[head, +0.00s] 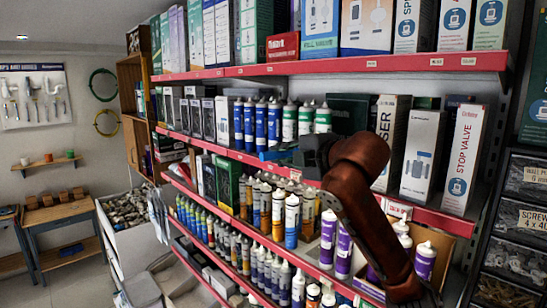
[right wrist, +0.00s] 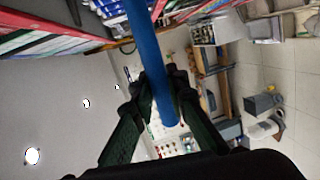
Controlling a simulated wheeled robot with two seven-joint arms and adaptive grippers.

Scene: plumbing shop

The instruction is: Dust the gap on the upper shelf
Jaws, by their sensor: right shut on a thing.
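My right arm reaches across the shelving in the head view, and its gripper (head: 308,154) is in front of the middle shelf (head: 330,178). In the right wrist view the gripper (right wrist: 160,82) is shut on a blue rod (right wrist: 145,40). The rod's blue end (head: 275,155) shows at the gripper in the head view, just before blue-and-white tubes (head: 261,125). The rod's far end is out of the right wrist view. The upper shelf (head: 400,64) has a red edge and carries boxes; I cannot make out a gap on it. My left gripper is not in view.
Green-and-white tubes (head: 306,119) and a stop valve box (head: 463,160) stand on the middle shelf. Cartridges (head: 291,220) fill the shelf below. Drawers (head: 515,235) stand at the right. The aisle at the left has open floor, with a wooden bench (head: 62,215).

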